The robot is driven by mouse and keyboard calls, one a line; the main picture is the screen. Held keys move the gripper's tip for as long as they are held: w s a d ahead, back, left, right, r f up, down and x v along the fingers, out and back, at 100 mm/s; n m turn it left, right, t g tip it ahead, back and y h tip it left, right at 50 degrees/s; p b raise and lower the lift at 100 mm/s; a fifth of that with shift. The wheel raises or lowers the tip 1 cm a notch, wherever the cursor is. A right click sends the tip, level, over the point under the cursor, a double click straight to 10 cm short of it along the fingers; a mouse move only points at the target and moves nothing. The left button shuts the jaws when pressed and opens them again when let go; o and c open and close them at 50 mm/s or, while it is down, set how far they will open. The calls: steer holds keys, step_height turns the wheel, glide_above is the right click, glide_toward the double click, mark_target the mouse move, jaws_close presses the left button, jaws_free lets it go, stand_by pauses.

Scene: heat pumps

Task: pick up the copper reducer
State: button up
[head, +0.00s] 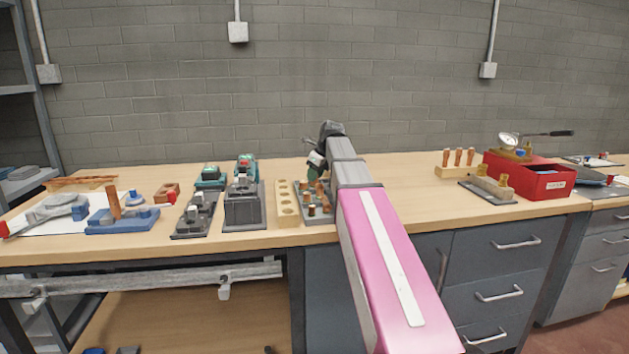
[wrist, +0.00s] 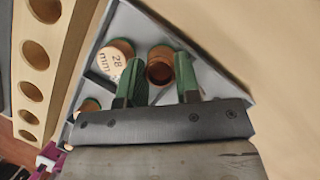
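A grey tray (wrist: 122,30) holds several copper fittings; it also shows in the head view (head: 322,218), partly behind my arm. A hollow copper fitting (wrist: 160,66) with an open round end lies between the green fingers of my gripper (wrist: 158,62). The fingers are apart, one on each side of it; I cannot tell whether they touch it. A copper piece with a pale face marked "28 mm" (wrist: 115,58) is just left of the left finger. Another (wrist: 89,106) is at lower left, partly hidden. I cannot tell for sure which piece is the reducer.
A wooden block with round holes (head: 288,208) stands just left of the tray. Grey and teal machines (head: 243,205) stand further left. A wooden rack (head: 458,170) and a red box (head: 535,180) are to the right. Bare bench top (head: 415,200) lies right of my arm.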

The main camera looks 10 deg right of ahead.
steer(key=shift+c, duration=1.3)
steer(key=shift+r, duration=0.1)
steer(key=shift+r, duration=0.5)
steer(key=r, duration=0.3)
steer(key=shift+s+a+r, duration=0.2)
steer(key=shift+a+r, duration=0.05)
steer(key=shift+a, duration=0.1)
steer(key=s+a+r, duration=0.5)
steer(key=a+r, duration=0.1)
steer(key=a, duration=0.3)
steer(key=shift+s+a+r, duration=0.15)
steer(key=shift+s+a, duration=0.05)
steer(key=shift+s, duration=0.05)
